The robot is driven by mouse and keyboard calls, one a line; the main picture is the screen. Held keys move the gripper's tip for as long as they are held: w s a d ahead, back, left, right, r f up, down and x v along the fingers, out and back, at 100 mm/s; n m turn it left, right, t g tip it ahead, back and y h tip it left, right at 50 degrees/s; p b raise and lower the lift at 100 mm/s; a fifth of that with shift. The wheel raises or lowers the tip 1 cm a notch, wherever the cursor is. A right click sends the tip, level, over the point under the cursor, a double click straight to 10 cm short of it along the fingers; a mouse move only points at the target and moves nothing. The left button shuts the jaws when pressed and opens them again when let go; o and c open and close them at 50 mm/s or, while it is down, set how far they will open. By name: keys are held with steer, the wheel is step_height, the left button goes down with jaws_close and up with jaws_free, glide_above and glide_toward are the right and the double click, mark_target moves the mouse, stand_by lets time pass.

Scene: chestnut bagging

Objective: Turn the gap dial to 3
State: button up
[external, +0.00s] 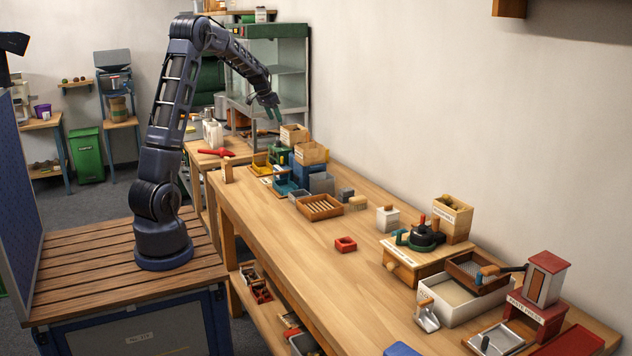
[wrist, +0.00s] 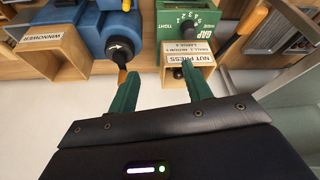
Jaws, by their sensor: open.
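The green nut press (wrist: 205,10) is at the top of the wrist view. Its gap scale (wrist: 185,19) has numbers between TIGHT and WIDE, seen upside down. A dark dial (wrist: 189,32) sits below the numbers; its setting is too small to read. The NUT PRESS sign (wrist: 190,57) is below it, with a size list above the name. My gripper (wrist: 160,86) is open and empty, its green fingers apart in front of the press and clear of the dial. In the external view my gripper (external: 273,107) hangs above the far end of the bench, near a green machine (external: 281,155).
The blue winnower (wrist: 92,25) stands left of the press, with a black arrow knob (wrist: 119,47) and a WINNOWER sign (wrist: 42,38). An orange handle (wrist: 252,18) is right of the press. A glass cabinet (external: 290,65) stands behind. The mid-bench (external: 320,265) is mostly clear.

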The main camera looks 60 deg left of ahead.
glide_toward(277, 141)
steer(key=x, duration=0.9)
steer(key=shift+w+a+r, duration=0.15)
steer(key=shift+w+a, duration=0.1)
steer(key=shift+w, duration=0.1)
steer(key=c, duration=1)
